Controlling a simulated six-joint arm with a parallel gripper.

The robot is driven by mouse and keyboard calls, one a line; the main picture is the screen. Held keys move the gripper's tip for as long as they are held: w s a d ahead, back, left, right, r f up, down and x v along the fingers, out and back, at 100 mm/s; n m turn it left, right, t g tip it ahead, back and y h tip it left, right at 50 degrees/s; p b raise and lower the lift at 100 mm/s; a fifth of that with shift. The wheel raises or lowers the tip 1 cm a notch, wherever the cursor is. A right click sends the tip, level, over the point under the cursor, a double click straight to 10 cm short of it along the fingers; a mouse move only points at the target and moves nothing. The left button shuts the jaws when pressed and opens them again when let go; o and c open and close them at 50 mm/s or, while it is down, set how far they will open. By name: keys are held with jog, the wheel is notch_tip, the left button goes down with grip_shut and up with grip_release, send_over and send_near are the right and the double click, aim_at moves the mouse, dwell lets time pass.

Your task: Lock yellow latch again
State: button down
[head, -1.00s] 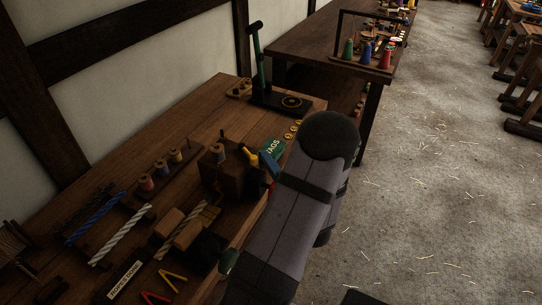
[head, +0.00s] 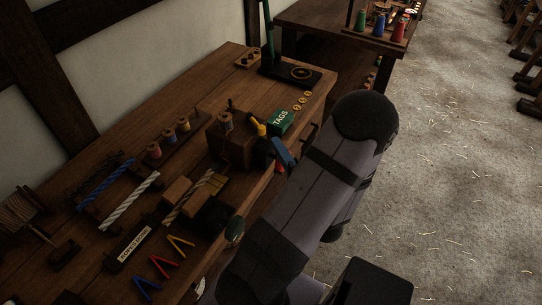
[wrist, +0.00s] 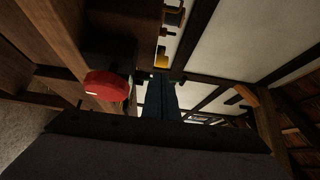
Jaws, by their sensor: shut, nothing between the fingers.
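The yellow latch (head: 257,125) is a small yellow piece at the upper right side of a dark wooden box (head: 222,146) on the bench. In the wrist view, a yellow piece (wrist: 161,60), likely the latch, shows just past my fingertips. My gripper (head: 275,139) has blue fingers and is just right of and below the latch in the head view, seemingly apart from it. In the wrist view, my gripper (wrist: 162,76) is shut, with nothing seen between the fingers. I cannot tell the latch's exact position, locked or not.
A round red knob (wrist: 106,85) is left of my fingers in the wrist view. A green TAGS box (head: 281,121) stands beside the latch. Spools (head: 168,137), rope pieces (head: 130,198) and colored V-shaped pieces (head: 160,266) fill the bench. The floor at right is open.

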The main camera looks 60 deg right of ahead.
jog(key=shift+a+r+p, duration=0.1)
jog(key=shift+a+p, duration=1.8)
jog(key=shift+p, duration=0.2)
jog(key=shift+w, duration=0.15)
